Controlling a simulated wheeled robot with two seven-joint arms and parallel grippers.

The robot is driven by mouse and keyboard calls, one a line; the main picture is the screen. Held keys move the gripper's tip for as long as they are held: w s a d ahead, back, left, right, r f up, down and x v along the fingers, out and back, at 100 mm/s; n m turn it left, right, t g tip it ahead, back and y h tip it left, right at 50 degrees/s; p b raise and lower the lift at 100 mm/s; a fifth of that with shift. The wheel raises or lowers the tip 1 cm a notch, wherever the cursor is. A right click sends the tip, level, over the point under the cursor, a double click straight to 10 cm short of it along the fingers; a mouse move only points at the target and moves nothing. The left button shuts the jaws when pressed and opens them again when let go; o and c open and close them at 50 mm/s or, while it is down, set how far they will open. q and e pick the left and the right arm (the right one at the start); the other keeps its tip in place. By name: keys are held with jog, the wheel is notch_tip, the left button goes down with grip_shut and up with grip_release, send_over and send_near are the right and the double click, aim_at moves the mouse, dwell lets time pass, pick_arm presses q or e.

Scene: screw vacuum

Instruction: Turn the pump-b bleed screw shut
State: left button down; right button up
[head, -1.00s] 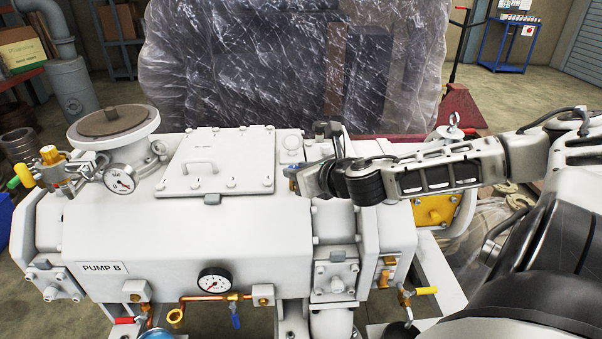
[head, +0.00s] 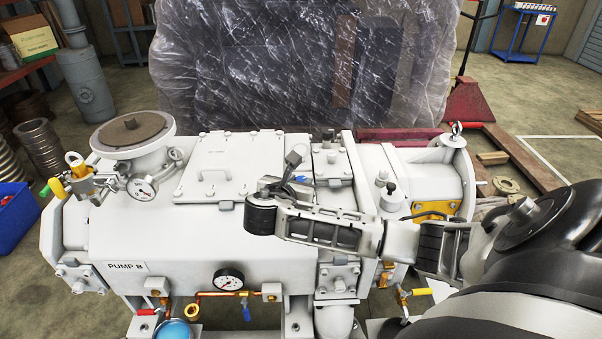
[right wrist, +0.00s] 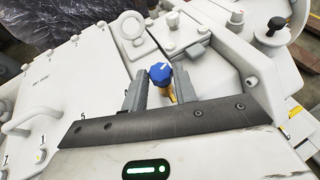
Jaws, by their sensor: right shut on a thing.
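Pump B (head: 150,225) is a large white machine with a "PUMP B" label (head: 127,267) on its front. In the right wrist view a blue knob (right wrist: 160,72) on a yellow stem (right wrist: 171,92) stands on the pump's top; I take it for the bleed screw. My right gripper (right wrist: 161,84) is shut on it, one grey finger on each side. The grip and the screw's lower end are partly hidden by the gripper's dark front edge. In the head view my right wrist lies over the pump's top, right of the hatch, and largely hides the knob. My left gripper is out of view.
A hatch with a handle (head: 228,165) lies left of my right wrist. A pressure gauge (head: 228,280) and copper pipe are on the pump's front. A flanged port (head: 133,135) and small gauge (head: 141,189) stand at left. A plastic-wrapped load (head: 300,65) stands behind.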

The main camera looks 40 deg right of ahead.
jog(key=m+g, duration=0.2)
jog(key=w+m+g+h, duration=0.1)
jog(key=m+g, duration=0.1)
jog(key=g, duration=0.1)
jog(key=shift+a+m+h, duration=0.15)
jog(key=shift+m+h, duration=0.15)
jog(key=shift+m, duration=0.1)
jog(key=o, duration=1)
jog(key=v, duration=1.6)
jog(key=shift+w, duration=0.2)
